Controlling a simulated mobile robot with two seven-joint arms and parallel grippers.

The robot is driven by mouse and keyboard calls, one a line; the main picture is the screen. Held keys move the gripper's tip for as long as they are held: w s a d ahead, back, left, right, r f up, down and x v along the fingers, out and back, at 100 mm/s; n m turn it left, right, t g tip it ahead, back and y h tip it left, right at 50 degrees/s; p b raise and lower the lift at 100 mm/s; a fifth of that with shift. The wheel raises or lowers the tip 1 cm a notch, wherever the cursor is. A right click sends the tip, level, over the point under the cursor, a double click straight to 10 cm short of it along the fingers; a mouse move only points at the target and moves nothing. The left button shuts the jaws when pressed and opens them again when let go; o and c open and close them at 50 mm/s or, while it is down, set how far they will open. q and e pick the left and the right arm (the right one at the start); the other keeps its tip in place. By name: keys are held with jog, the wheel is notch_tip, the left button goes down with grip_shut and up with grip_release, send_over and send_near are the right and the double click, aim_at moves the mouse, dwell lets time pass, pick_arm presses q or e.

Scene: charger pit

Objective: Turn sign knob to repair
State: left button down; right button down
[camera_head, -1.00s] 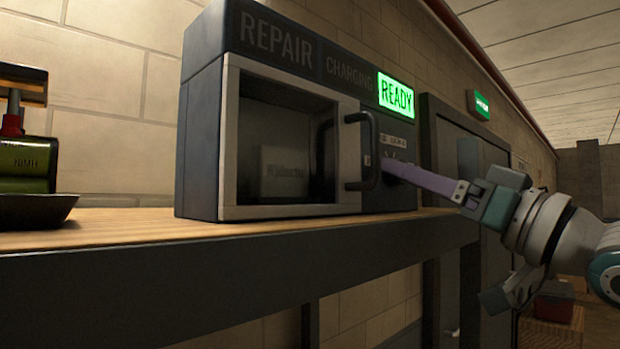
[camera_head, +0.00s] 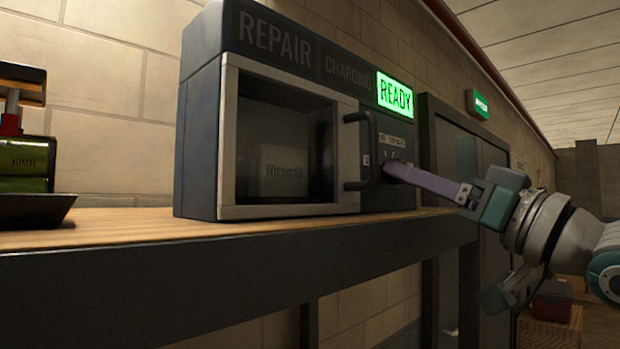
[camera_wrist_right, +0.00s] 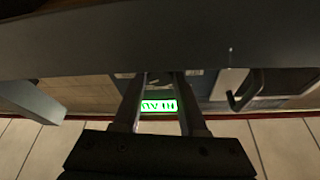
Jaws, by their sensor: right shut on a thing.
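The charger (camera_head: 203,140) is a dark box on a wooden shelf, in the head view. Its top sign reads REPAIR (camera_head: 275,38), CHARGING (camera_head: 349,76) and READY (camera_head: 395,95). Only READY is lit, in green; it also shows between my fingers in the wrist view (camera_wrist_right: 158,106). The sign knob is on the front panel under READY, largely hidden by my fingertips. My right gripper (camera_head: 391,170) reaches in from the right with a long purple finger and is shut on the knob. In the wrist view its fingers converge on the panel. My left gripper is out of view.
A handle (camera_head: 366,150) stands out from the charger door just left of my fingertips. The shelf (camera_head: 130,222) has a dark front beam. A green battery unit (camera_head: 25,165) with a dark tray (camera_head: 35,210) stands at the far left. A dark cabinet stands behind my wrist.

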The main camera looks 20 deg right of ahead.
jog(key=n+y+b, duration=0.1)
jog(key=n, duration=0.1)
jog(key=n+b, duration=0.2)
jog(key=shift+d+f+g+y, duration=0.2)
jog(key=shift+g+y, duration=0.1)
jog(key=shift+y, duration=0.1)
jog(key=n+y+b, duration=0.1)
jog(key=n, duration=0.1)
jog(key=shift+n+g, duration=0.3)
jog(key=shift+g, duration=0.1)
jog(key=n, duration=0.1)
jog(key=n+g+y, duration=0.1)
jog(key=shift+w+r+n+y+b, duration=0.1)
jog(key=shift+r+n+y+b, duration=0.1)
jog(key=shift+n+y+b, duration=0.15)
jog(key=shift+d+r+n+g+y, duration=0.15)
jog(key=shift+n+g+y, duration=0.3)
jog(key=shift+n, duration=0.8)
jog(key=n+g, duration=0.1)
jog(key=n, duration=0.1)
jog(key=n+p, duration=0.1)
jog(key=n, duration=0.1)
jog(key=shift+d+r+n+g+y, duration=0.1)
jog(key=shift+r+n+g+y, duration=0.05)
jog(key=shift+n+g+y, duration=0.25)
jog(key=n+g+p, duration=0.2)
jog(key=n, duration=0.3)
jog(key=shift+w+r, duration=0.1)
jog(key=shift+n+g, duration=0.45)
jog(key=shift+n, duration=0.55)
